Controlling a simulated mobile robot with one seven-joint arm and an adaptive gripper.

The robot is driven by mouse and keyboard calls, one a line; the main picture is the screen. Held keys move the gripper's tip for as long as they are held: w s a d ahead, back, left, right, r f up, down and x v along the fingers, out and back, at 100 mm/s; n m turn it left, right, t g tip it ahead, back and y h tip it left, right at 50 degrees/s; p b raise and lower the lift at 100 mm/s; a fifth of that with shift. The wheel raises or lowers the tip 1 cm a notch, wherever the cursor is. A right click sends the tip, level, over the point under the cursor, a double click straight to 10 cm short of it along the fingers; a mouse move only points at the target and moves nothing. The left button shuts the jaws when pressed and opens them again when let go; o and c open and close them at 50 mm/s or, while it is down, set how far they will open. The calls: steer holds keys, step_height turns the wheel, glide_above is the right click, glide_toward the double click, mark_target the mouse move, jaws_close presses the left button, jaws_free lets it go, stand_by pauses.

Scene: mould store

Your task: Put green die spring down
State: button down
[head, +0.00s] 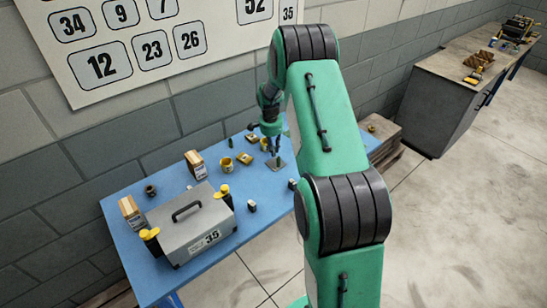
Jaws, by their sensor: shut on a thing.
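My gripper (274,152) is low over the far right part of the blue table (175,187), pointing down just above a small grey plate (276,164). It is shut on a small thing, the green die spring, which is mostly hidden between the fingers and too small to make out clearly. I cannot tell whether it touches the plate.
A grey case (188,228) marked 35 stands at the table's front left, with yellow-topped dark items beside it. Two small boxes (196,164), a yellow cup (226,165) and yellow blocks (244,158) stand near. A workbench (446,68) is at the right.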

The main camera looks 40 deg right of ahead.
steer(key=shift+f, duration=0.25)
steer(key=shift+f+b, duration=0.35)
steer(key=shift+f, duration=1.45)
steer(key=shift+f, duration=0.15)
steer(key=c, duration=1.7)
jaws_free()
steer(key=shift+o, duration=0.2)
step_height(320, 180, up, 12)
steer(key=a+p, duration=0.1)
steer(key=p, duration=0.1)
steer(key=shift+s, duration=0.15)
steer(key=shift+a+r, duration=0.15)
steer(key=shift+r, duration=0.05)
